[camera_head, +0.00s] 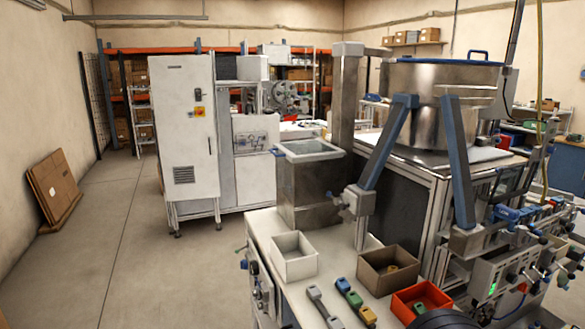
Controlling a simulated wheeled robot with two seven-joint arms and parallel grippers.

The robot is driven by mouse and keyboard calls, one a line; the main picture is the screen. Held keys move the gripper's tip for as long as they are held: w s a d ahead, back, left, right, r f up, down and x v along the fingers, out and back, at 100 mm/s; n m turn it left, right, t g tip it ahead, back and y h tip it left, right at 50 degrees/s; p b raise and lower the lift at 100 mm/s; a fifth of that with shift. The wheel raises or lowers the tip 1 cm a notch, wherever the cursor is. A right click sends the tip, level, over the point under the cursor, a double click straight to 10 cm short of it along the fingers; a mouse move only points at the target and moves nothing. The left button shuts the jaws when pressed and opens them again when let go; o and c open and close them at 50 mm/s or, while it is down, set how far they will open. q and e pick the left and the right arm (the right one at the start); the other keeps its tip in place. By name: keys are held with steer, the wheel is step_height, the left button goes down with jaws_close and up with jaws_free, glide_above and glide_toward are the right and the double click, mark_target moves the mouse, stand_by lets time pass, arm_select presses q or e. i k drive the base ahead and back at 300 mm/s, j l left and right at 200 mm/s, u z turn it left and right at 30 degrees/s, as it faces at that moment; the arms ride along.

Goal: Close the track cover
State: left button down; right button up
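I cannot make out a track cover for certain, nor whether it is open or shut. A large steel bowl (440,80) stands on a framed machine (405,215) at the right, with blue-grey struts (385,150) in front of it. Blue and metal fittings (515,213) line the machine's right side, too small to tell apart. Neither of my grippers shows in the head view.
A pale bench (270,228) in front holds a white bin (294,257), a brown bin (389,270), a red bin (421,301) and small tools (354,303). A steel hopper (308,190) stands behind. The floor (125,250) at left is open, with leaning cardboard (53,188).

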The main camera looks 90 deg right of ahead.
mark_target(514, 193)
steer(key=i+l+z, duration=0.1)
steer(key=i+z, duration=0.2)
steer(key=z, duration=0.15)
steer(key=i+z, duration=0.3)
steer(key=z, duration=0.15)
steer(key=i+z, duration=0.45)
steer(key=i+l+z, duration=0.25)
steer(key=i+z, duration=0.25)
steer(key=i+l+z, duration=0.15)
steer(key=i+z, duration=0.65)
steer(key=z, duration=0.15)
steer(key=i+j+z, duration=0.25)
steer(key=i+z, duration=0.2)
